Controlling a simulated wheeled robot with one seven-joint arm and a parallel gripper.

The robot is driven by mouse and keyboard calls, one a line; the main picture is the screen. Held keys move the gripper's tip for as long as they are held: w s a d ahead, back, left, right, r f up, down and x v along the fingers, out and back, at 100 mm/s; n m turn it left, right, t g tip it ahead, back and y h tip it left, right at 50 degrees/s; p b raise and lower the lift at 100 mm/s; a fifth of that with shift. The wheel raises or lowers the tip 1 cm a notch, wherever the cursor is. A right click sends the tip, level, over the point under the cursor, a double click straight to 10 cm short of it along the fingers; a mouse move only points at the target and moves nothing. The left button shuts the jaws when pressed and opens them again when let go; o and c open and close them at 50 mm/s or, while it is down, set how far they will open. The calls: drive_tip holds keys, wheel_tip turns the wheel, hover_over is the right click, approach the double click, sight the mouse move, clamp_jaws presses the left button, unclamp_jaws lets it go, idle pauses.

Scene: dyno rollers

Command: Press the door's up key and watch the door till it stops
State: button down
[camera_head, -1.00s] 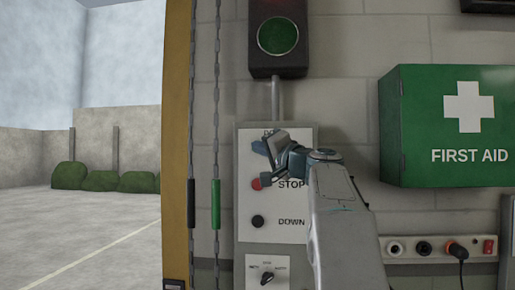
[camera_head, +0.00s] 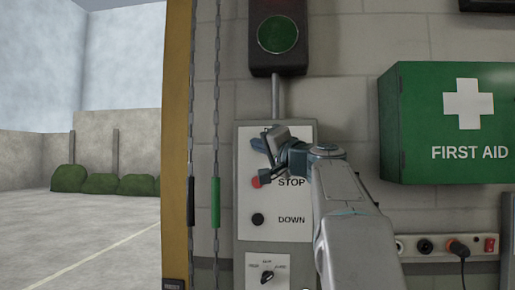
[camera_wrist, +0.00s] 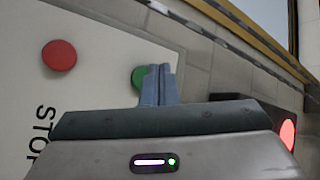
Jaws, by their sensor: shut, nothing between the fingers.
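The door control panel (camera_head: 245,190) hangs on the wall with a red STOP key (camera_head: 262,181) and a black DOWN key (camera_head: 258,219). My gripper (camera_head: 262,146) is shut and empty, in front of the panel's top, hiding the upper key and its label in the head view. In the wrist view a green key (camera_wrist: 138,77) shows partly behind the shut fingertips (camera_wrist: 160,68), with the red key (camera_wrist: 59,55) to its left. I cannot tell whether the fingertips touch the green key. No door leaf shows; the doorway at left looks open onto a yard.
A signal lamp (camera_head: 277,50) is above the panel; its red light (camera_wrist: 287,135) looks bright in the wrist view. A green first aid box (camera_head: 440,130) sticks out at right, above a socket strip (camera_head: 490,243). Chains (camera_head: 216,110) hang beside the yellow door post (camera_head: 177,140).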

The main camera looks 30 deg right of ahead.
drive_tip(key=s+a, duration=0.1)
drive_tip(key=s+a+b, duration=0.1)
drive_tip(key=s, duration=0.1)
drive_tip(key=shift+s+a, duration=0.1)
drive_tip(key=shift+s, duration=0.05)
idle(0.6)
drive_tip(key=s+a+f+n+g, duration=0.1)
drive_tip(key=a+f+g, duration=0.25)
drive_tip(key=f, duration=0.65)
drive_tip(key=s+a+f+n+g+y, duration=0.1)
drive_tip(key=s+a+f+n+g, duration=0.15)
drive_tip(key=a+f, duration=0.45)
drive_tip(key=s+a+f+n+g, duration=0.1)
drive_tip(key=a+f+g, duration=0.15)
drive_tip(key=f, duration=0.95)
drive_tip(key=s+a+f+n+g+h, duration=0.1)
drive_tip(key=s+f+g, duration=0.3)
drive_tip(key=s+f, duration=0.5)
drive_tip(key=s+a+f+n+g+h, duration=0.1)
drive_tip(key=s+f+n+g+h, duration=0.2)
drive_tip(key=s+f, duration=0.6)
wheel_tip(320, 180, down, 7)
drive_tip(key=shift+s+a+n+g+h, duration=0.35)
drive_tip(key=shift+n+g, duration=0.2)
drive_tip(key=shift+g, duration=0.3)
idle(1.1)
